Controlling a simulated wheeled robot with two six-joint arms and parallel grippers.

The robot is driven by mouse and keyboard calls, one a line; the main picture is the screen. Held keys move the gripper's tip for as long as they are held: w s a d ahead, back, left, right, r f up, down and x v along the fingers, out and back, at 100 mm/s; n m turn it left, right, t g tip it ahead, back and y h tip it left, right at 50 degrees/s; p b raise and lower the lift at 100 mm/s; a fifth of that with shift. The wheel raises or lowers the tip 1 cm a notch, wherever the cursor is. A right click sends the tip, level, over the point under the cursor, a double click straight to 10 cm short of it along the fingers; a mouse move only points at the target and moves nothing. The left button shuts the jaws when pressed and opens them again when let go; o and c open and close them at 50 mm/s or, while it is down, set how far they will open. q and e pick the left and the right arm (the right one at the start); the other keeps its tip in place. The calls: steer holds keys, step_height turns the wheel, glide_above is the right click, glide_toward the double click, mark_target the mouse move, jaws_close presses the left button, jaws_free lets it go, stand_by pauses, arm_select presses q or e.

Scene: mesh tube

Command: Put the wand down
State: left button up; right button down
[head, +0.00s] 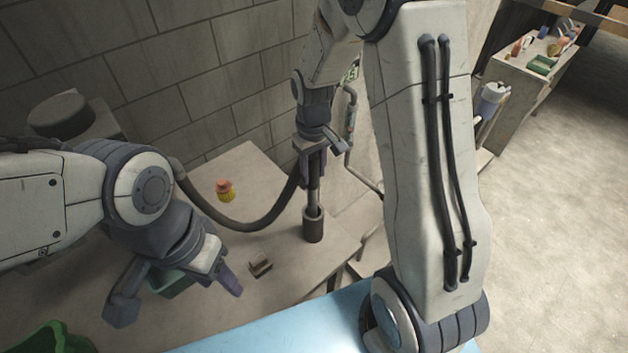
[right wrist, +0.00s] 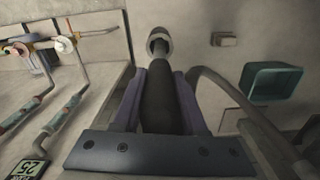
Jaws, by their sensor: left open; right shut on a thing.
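The wand (head: 314,190) is a dark upright tube held in my right gripper (head: 318,150), which is shut on it. Its lower end meets a dark cylinder (head: 313,226) over the table; I cannot tell whether it is seated in it or just above. In the right wrist view the wand (right wrist: 158,98) runs between the two fingers towards a pale round end (right wrist: 159,41). A dark hose (head: 240,226) loops left from the wand area. My left gripper (head: 178,292) is open and empty, fingers wide apart, above the table at the lower left.
The table (head: 285,185) holds a small brown block (head: 260,265), an orange and yellow item (head: 225,190) and a green tray (head: 172,284), partly behind my left gripper. Pipes (right wrist: 60,115) run along the left in the wrist view. A block wall (head: 215,75) stands behind.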

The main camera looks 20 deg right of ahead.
mark_target(314, 185)
step_height(314, 185, down, 4)
steer(key=shift+r+p, duration=0.1)
steer(key=shift+p, duration=0.3)
steer(key=shift+d+f, duration=0.1)
steer(key=shift+f, duration=0.25)
steer(key=shift+f, duration=0.2)
steer(key=shift+c, duration=2.3)
jaws_free()
